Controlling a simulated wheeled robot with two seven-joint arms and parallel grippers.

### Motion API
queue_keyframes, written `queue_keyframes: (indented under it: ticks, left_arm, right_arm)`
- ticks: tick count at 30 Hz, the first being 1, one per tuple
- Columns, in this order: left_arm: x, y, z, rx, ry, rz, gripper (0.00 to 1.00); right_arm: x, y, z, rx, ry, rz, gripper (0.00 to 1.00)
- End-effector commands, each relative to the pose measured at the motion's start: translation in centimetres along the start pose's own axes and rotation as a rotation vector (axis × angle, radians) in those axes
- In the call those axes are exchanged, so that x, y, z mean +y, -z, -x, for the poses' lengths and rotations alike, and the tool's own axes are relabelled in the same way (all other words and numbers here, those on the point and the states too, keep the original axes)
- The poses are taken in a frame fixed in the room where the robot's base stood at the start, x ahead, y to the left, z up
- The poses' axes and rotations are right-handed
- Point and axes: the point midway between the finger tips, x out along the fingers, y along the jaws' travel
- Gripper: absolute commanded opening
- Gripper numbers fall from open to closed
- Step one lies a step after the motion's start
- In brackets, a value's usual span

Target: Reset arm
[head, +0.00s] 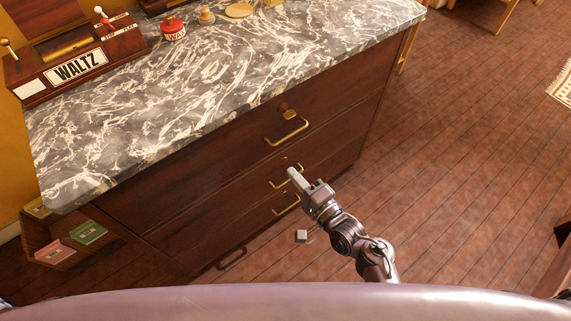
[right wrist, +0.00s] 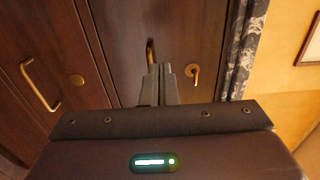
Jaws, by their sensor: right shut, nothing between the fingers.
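My right gripper (head: 303,182) is in front of the dark wood drawer chest (head: 216,196), by the brass handles on its front. Its fingers are together and hold nothing. In the right wrist view the closed fingers (right wrist: 158,84) point at the drawer fronts, with a brass handle (right wrist: 150,52) just past their tips. I cannot tell whether they touch it. My left gripper is not in view.
A marble top (head: 200,90) covers the chest. On it are a box labelled WALTZ (head: 78,68) and a red-topped pot (head: 173,30). Cassettes (head: 87,232) sit in a side shelf at lower left.

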Motion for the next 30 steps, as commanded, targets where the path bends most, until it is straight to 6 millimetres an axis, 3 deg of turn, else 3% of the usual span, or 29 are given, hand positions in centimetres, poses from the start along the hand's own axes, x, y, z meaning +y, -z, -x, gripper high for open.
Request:
queue_keyframes:
  ticks: [6, 9, 11, 14, 16, 20, 24, 27, 30]
  left_arm:
    - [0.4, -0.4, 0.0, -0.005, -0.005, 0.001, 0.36]
    - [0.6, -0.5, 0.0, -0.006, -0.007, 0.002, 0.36]
    - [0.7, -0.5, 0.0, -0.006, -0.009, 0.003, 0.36]
    - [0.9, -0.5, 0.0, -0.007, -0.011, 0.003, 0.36]
    - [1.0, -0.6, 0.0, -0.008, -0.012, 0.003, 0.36]
    - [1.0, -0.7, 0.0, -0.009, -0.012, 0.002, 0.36]
    - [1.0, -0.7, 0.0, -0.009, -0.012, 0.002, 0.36]
    - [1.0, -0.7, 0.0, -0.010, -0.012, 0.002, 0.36]
    - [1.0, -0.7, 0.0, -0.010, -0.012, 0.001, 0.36]
  right_arm:
    - [0.0, 0.0, 0.9, -0.001, -0.001, 0.001, 0.00]
    - [1.2, -0.1, 1.1, 0.002, -0.030, 0.020, 0.00]
    - [3.2, -0.1, 1.5, 0.007, -0.078, 0.052, 0.00]
    - [8.6, -0.3, 2.9, 0.007, -0.213, 0.148, 0.00]
    - [13.4, -0.7, 4.8, -0.008, -0.342, 0.241, 0.00]
    - [22.1, -1.5, 9.8, -0.085, -0.591, 0.424, 0.00]
    - [30.0, -2.4, 17.1, -0.231, -0.846, 0.612, 0.00]
    - [34.5, -3.2, 23.2, -0.373, -1.012, 0.731, 0.00]
    - [37.6, -3.7, 29.3, -0.527, -1.150, 0.831, 0.00]
